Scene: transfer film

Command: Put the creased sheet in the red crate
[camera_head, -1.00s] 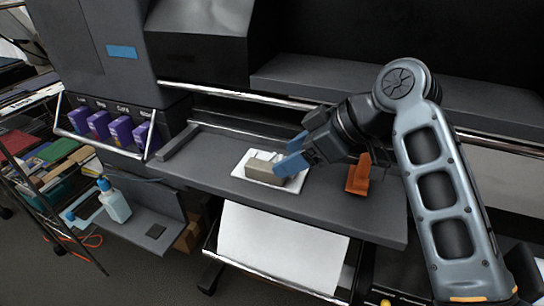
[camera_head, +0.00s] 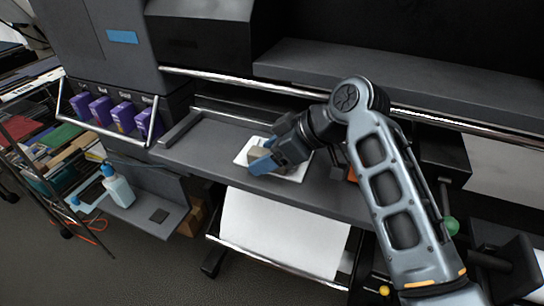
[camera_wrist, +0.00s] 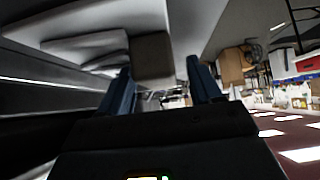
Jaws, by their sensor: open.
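A white flat piece (camera_head: 299,172) lies on the grey shelf of the large machine. It could be the creased sheet, but I cannot make out creases. A grey-beige block (camera_head: 256,153) sits on it, partly hidden by my gripper (camera_head: 264,166). My gripper has blue fingers and is open at the block. In the wrist view the block (camera_wrist: 152,56) shows between and beyond the two fingers, with a pale surface (camera_wrist: 95,22) around it. I cannot tell whether the fingers touch the block. I cannot make out a red crate in the head view.
An orange thing (camera_head: 351,174) stands on the shelf, mostly hidden behind my arm. A large white sheet (camera_head: 280,235) hangs below the shelf. A blue-capped bottle (camera_head: 118,187) stands at left, below the purple cartridges (camera_head: 123,116). A loaded rack (camera_head: 62,150) is far left.

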